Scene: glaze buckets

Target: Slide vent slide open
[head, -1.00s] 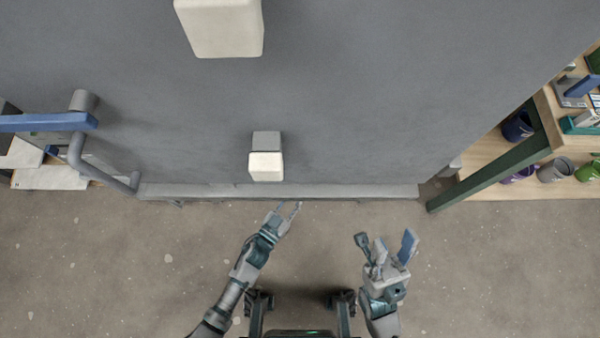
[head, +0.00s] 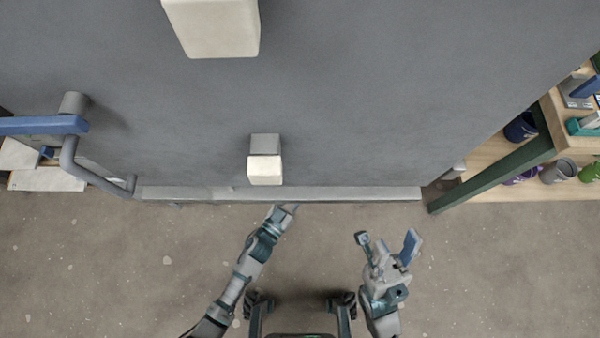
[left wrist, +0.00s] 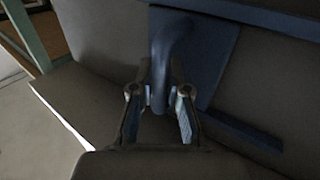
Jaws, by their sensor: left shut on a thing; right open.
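In the left wrist view a blue curved handle (left wrist: 173,38) stands out from a flat blue plate (left wrist: 222,62), which I take to be the vent slide. My left gripper (left wrist: 160,88) is shut on this handle, with one finger on each side. In the head view the left gripper (head: 288,210) is small, at the lower front edge of a large grey body (head: 350,110). The handle and plate are hidden there. My right gripper (head: 390,248) is open and empty, low in the picture, apart from everything.
Two pale blocks (head: 265,170) (head: 215,28) stick out of the grey body. A grey bent pipe handle (head: 95,177) and a blue bar (head: 40,125) are at the left. A wooden shelf (head: 480,160) with buckets stands at the right. The floor (head: 500,270) in front is clear.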

